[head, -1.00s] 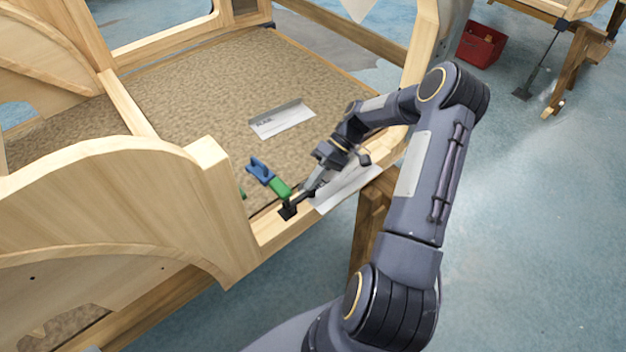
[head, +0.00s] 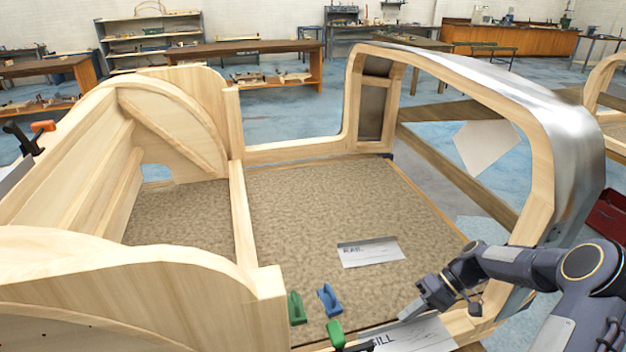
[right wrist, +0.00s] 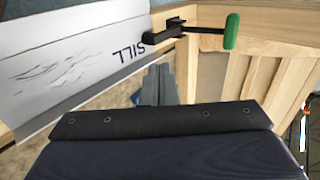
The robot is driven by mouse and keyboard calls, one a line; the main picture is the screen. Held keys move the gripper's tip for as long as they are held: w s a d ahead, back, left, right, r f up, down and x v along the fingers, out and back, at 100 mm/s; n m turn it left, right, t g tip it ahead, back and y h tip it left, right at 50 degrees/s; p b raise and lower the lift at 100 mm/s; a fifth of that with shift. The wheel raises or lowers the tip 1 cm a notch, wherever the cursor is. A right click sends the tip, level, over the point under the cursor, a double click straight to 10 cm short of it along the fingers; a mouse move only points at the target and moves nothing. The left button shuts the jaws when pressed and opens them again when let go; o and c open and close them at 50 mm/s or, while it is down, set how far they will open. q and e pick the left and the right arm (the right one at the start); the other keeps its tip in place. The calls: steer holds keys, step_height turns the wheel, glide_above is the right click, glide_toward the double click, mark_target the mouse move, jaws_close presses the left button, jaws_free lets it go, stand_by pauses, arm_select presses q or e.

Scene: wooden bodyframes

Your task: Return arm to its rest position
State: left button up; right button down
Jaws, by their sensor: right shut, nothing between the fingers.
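My right gripper (head: 406,316) is shut and empty over the edge of the wooden bodyframe (head: 262,312), at the lower right of the head view. Its closed fingers (right wrist: 160,88) also show in the right wrist view. They are close to a white sheet marked SILL (head: 425,337), which also shows in the right wrist view (right wrist: 70,65). A clamp with a green handle (head: 335,332) sits at the frame edge, to the left of the fingers and apart from them; its handle also shows in the right wrist view (right wrist: 231,31). My left gripper is not in view.
Green (head: 297,308) and blue (head: 328,300) clamp-like pieces lie on the brown floor panel near a white labelled plate (head: 371,252). The curved door-side frame (head: 545,130) rises close to my right arm. An orange-handled clamp (head: 42,127) is on the far left.

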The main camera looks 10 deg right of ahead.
steer(key=s+a+r+t+h, duration=0.1)
steer(key=s+a+r+h, duration=0.25)
steer(key=r, duration=0.35)
steer(key=s+a+r+t+h, duration=0.1)
steer(key=s+a+r+h, duration=0.15)
steer(key=s+r, duration=0.4)
steer(key=s+a+r+m+t, duration=0.2)
steer(key=s+a+r+t, duration=0.1)
steer(key=s, duration=0.7)
steer(key=shift+s+a+r+m+t, duration=0.2)
steer(key=shift+s+a+m+t, duration=0.2)
steer(key=shift+a+t, duration=0.5)
